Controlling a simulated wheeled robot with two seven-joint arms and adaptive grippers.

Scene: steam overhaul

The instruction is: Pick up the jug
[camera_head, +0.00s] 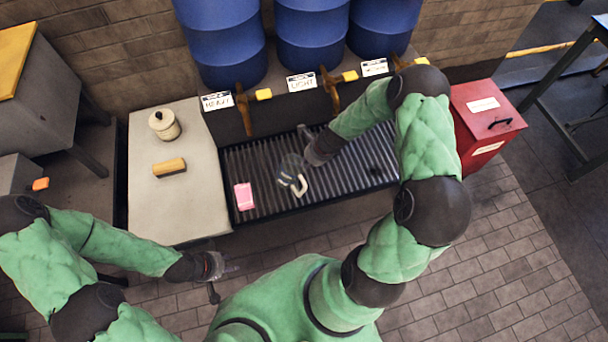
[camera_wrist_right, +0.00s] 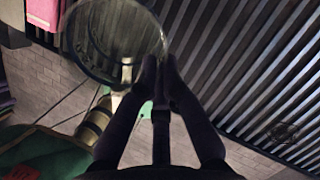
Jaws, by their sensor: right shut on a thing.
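The jug (camera_head: 289,165) is clear glass with a pale handle and sits over the slatted grate, near its middle. My right gripper (camera_head: 305,160) is at the jug's right side. In the right wrist view its fingertips (camera_wrist_right: 158,78) are close together at the rim of the jug (camera_wrist_right: 112,15), shut on its wall. I cannot tell whether the jug touches the slats. My left gripper (camera_head: 224,280) is away from the jug, past the pale counter's front corner, with its fingers spread and empty.
A pink block (camera_head: 243,196) lies on the grate (camera_head: 340,185) left of the jug. Blue barrels (camera_head: 312,35) with taps (camera_head: 330,88) stand behind. The pale counter (camera_head: 180,212) holds a lidded pot (camera_head: 164,125) and a brush (camera_head: 169,168). A red box (camera_head: 482,122) is at right.

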